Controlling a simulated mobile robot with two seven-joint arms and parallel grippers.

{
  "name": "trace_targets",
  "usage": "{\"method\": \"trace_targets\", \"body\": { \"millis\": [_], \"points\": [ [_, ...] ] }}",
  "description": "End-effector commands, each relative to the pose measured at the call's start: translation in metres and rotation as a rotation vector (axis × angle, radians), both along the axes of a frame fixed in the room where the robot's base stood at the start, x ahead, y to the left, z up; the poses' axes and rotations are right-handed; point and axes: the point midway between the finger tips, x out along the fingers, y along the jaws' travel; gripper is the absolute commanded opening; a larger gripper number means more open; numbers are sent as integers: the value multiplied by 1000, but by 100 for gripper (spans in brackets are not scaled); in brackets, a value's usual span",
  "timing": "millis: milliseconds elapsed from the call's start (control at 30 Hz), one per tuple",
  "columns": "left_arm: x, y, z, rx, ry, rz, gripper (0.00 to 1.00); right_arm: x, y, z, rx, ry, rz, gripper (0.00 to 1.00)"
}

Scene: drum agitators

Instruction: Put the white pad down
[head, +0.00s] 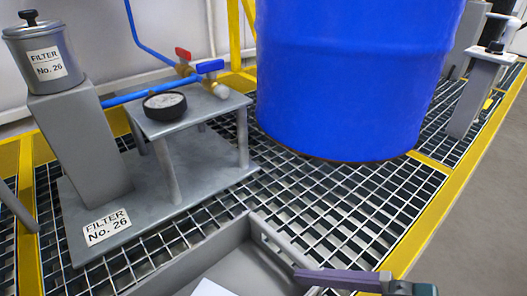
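A flat white piece (214,288) shows at the bottom edge, inside a grey open tray (262,268). Most of it is cut off by the frame, so I cannot tell whether it is the white pad. A round black dish (165,112) with a pale, speckled grey-white round surface inside stands on a small grey metal table (205,112). A grey filter housing (45,60) labelled "FILTER No. 26", with a black knob on its lid, stands on a grey pedestal (82,140) at the left. Neither gripper can be made out in the head view.
A large blue drum (355,80) stands on the grating behind. A blue pipe with red (183,53) and blue (210,66) valve handles runs behind the table. A purple-grey bar (340,279) with a dark end crosses the tray's right corner. Yellow edging (440,215) borders the grating.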

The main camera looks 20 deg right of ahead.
Motion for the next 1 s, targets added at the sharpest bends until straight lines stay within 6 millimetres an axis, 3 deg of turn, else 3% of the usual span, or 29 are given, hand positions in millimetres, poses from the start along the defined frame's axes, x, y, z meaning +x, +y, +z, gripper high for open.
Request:
{"method": "trace_targets", "body": {
  "millis": [200,267,367,433,600,700,1000],
  "points": [
    [0,1,1,5,0,-4,100,-9,34,13,-26,107,36,100],
    [0,2,1,7,0,-4,100,-10,37,17,-69,161,16,100],
    [0,2,1,8,0,-5,100,-11,22,22,-163,276,-84,100],
    [0,2,1,9,1,-5,100,-15,0,24,-227,367,-191,100],
    [0,3,1,10,1,-6,100,-40,-53,30,-334,570,-458,100],
    [0,3,1,9,1,-5,100,-54,-70,32,-362,643,-551,100],
    [0,2,1,7,1,-4,100,-60,-77,33,-375,674,-586,100]
  ]
}}
